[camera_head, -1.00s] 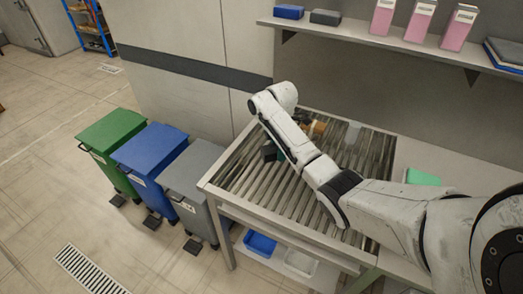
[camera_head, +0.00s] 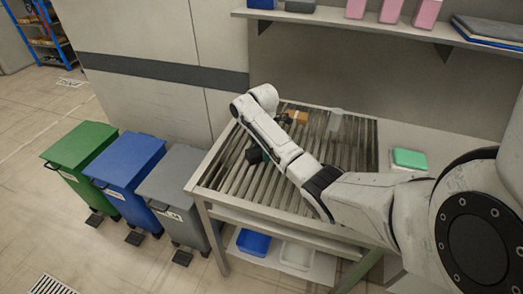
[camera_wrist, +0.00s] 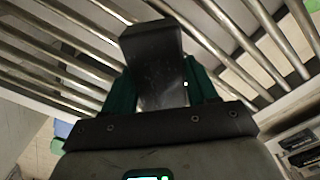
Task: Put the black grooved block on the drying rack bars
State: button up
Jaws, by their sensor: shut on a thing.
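My gripper (camera_wrist: 162,88) is shut on the black block (camera_wrist: 155,50), with a dark green finger on each side of it in the wrist view. The block is dark, with a notched end; its groove is hard to make out. In the head view the block (camera_head: 254,155) shows as a dark shape left of my forearm, over the left part of the rack. The drying rack bars (camera_head: 225,176) are parallel metal bars on a light frame; they also show behind the block in the wrist view (camera_wrist: 270,60). I cannot tell whether the block touches the bars.
An orange-brown item (camera_head: 297,117) and a clear one (camera_head: 336,120) are at the rack's back. A green-topped item (camera_head: 409,159) lies on the counter at right. Green (camera_head: 82,160), blue (camera_head: 127,165) and grey (camera_head: 172,195) bins stand left. A shelf (camera_head: 400,30) hangs above.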

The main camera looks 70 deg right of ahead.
jog(key=o, duration=1.4)
notch_tip(320, 180, up, 12)
jog(key=p, duration=0.3)
jog(key=shift+r, duration=0.1)
